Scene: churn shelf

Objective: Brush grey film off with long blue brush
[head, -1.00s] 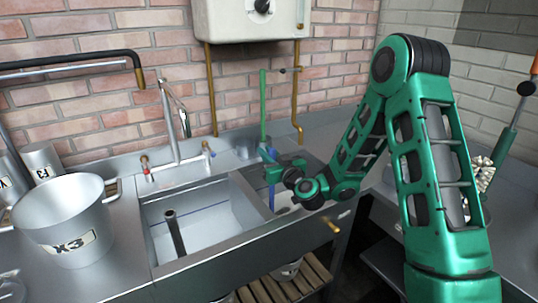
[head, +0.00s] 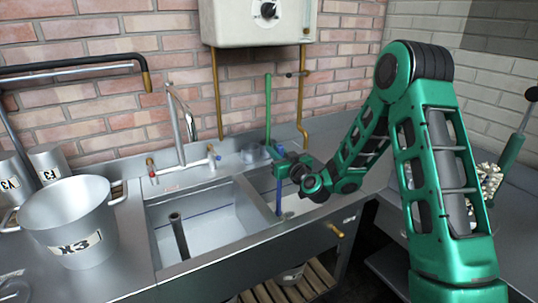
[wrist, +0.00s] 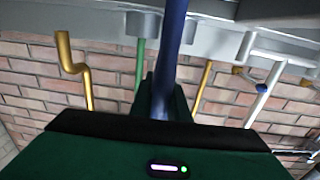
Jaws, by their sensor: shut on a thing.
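My gripper (head: 286,167) is shut on the long blue brush (head: 279,196) above the right sink basin (head: 262,182). The brush is roughly upright, and its lower end reaches down into that basin. In the wrist view the blue handle (wrist: 171,40) runs up from between the fingers. The brush's bristles are hidden. A green handle (head: 268,110) stands upright behind my gripper at the back of the sink and also shows in the wrist view (wrist: 140,65). I cannot make out the grey film.
The left basin (head: 200,225) holds a dark standpipe (head: 179,236). A tap (head: 178,115) rises behind the basins. A large metal pot marked X3 (head: 68,215) stands on the left counter. A white wall heater (head: 258,24) with brass pipes hangs above. A slatted wooden rack (head: 285,290) lies below the sink.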

